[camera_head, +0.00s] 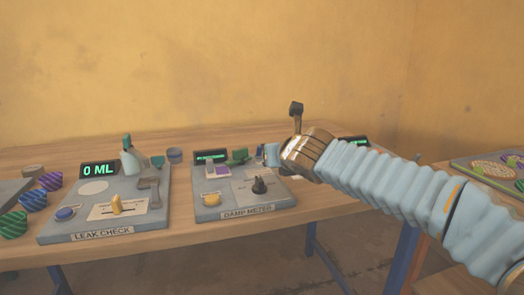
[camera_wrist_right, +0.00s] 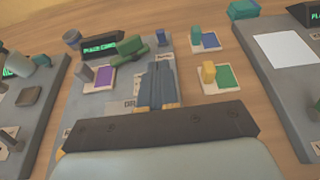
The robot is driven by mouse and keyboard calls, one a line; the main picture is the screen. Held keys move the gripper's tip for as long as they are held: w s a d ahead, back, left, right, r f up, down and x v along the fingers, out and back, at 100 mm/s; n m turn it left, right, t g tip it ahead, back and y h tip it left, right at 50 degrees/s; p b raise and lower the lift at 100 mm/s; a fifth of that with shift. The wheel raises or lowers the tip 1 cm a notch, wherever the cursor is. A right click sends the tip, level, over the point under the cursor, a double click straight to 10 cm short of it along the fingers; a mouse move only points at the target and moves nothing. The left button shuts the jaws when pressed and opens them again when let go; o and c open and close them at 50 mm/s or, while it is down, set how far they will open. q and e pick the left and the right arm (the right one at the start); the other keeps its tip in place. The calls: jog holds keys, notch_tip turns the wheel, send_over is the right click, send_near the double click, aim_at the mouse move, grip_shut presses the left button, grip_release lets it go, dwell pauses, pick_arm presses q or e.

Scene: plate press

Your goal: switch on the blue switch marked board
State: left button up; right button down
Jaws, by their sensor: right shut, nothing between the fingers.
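My right arm comes in from the right in the head view, and its gripper (camera_head: 268,155) is over the back right of the damp meter panel (camera_head: 213,211). In the right wrist view the two fingers (camera_wrist_right: 158,84) are shut together with nothing between them. A label at the fingertips is partly hidden. My left gripper is not in view.
A purple pad (camera_wrist_right: 100,78), a green clamp-like part (camera_wrist_right: 129,46) and a yellow block (camera_wrist_right: 208,72) beside a green pad (camera_wrist_right: 224,77) surround the fingers. The leak check panel (camera_head: 75,230) stands to the left. Bare wood (camera_wrist_right: 262,110) lies right of the panel.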

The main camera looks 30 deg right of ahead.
aim_at(259, 151)
jog(key=shift+w, duration=0.1)
jog(key=x, duration=1)
jog(key=shift+b, duration=0.3)
jog(key=shift+a, duration=0.1)
